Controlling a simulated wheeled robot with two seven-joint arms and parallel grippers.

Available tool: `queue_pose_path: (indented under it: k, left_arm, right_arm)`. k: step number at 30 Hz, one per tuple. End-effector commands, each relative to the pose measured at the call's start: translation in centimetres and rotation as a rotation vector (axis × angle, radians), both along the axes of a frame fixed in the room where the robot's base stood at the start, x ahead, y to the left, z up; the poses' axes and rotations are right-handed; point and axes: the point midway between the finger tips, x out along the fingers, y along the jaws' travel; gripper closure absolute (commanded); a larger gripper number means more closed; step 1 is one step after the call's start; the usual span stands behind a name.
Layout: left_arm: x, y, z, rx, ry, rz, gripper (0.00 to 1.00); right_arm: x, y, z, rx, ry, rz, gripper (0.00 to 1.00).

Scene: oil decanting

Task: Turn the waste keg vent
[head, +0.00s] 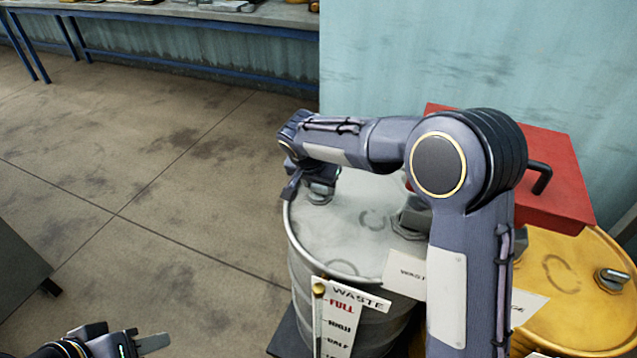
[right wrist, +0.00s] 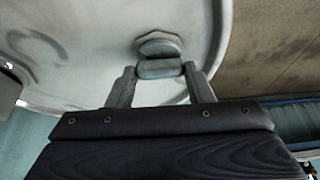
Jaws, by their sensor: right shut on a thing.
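The waste keg (head: 360,225) is a grey metal drum with a "WASTE" level label on its front. Its vent (head: 319,194) is a small grey fitting near the left rim of the lid. My right gripper (head: 305,188) reaches over the lid from the right and is at the vent. In the right wrist view, its two fingers stand on either side of the vent's crossbar (right wrist: 160,69), shut on it. A round base shows behind the bar. My left gripper (head: 128,345) is low at the bottom left, away from the keg, partly cut off by the frame edge; its opening is unclear.
A yellow drum (head: 560,275) stands right of the keg, with a red box (head: 555,180) behind. A larger grey fitting (head: 411,218) sits on the keg lid, partly behind my right arm.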

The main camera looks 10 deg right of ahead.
Motion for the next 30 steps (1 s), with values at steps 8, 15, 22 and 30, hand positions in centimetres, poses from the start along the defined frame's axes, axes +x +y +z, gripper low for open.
queue_pose_path:
  k: [8, 15, 22, 30]
  left_arm:
    - [0.0, 0.0, -0.1, 0.0, 0.0, 0.0, 0.64]
    - [0.0, 0.0, -0.3, 0.0, 0.0, 0.0, 0.64]
    - [0.0, 0.0, -0.1, 0.0, 0.0, 0.0, 0.64]
    - [0.0, 0.0, 1.0, 0.0, 0.0, 0.0, 0.64]
  right_arm:
    - [0.0, 0.0, 0.0, 0.001, -0.001, 0.038, 0.76]
    - [-0.1, -0.2, 0.0, 0.002, -0.001, 0.176, 0.76]
    - [-0.1, -0.3, 0.1, 0.002, -0.001, 0.381, 0.76]
    - [-0.1, -0.5, 0.3, 0.002, -0.001, 0.636, 0.76]
